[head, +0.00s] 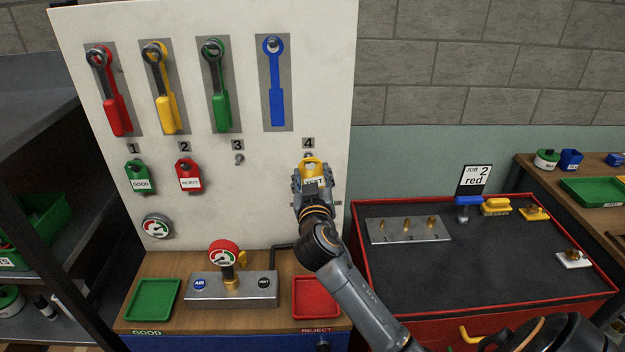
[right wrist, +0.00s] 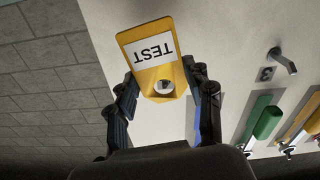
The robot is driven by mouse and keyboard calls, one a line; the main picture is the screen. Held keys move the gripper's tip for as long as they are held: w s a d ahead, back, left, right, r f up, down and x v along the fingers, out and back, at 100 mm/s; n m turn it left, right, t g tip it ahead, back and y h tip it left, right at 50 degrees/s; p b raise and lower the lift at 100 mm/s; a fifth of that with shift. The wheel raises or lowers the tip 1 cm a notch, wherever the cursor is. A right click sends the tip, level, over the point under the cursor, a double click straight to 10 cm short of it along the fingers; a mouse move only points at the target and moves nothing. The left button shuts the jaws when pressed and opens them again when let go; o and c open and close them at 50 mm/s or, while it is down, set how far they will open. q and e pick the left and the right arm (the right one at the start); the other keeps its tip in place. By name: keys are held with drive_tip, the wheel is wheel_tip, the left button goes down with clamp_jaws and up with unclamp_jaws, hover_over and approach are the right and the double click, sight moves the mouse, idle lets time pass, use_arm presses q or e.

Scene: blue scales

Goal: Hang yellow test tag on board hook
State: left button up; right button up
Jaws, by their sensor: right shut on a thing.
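The yellow test tag (head: 313,168) is at the white board (head: 205,130), just below the number 4 label. My right gripper (head: 312,185) is shut on it. In the right wrist view the tag (right wrist: 155,60) sits between the fingers (right wrist: 163,95), its TEST label upside down in the picture. The tag's hole shows something pale grey; I cannot tell whether it is hook 4 or the board behind. Hook 4 is mostly hidden by the tag in the head view. My left gripper is not in view.
A green GOOD tag (head: 139,177) and red REJECT tag (head: 188,175) hang under 1 and 2. Hook 3 (head: 239,159) is bare. Coloured wrenches hang above. A gauge stand (head: 230,288) and red tray (head: 316,297) are below; a red-edged bench (head: 480,268) is at right.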

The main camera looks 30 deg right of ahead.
drive_tip(key=shift+w+d, duration=0.3)
drive_tip(key=shift+w, duration=0.15)
drive_tip(key=shift+w+d+f+b, duration=0.35)
drive_tip(key=shift+w+f+b, duration=0.25)
drive_tip(key=shift+b, duration=0.2)
drive_tip(key=o, duration=1.2)
drive_tip(key=shift+s, duration=0.1)
drive_tip(key=v, duration=1.2)
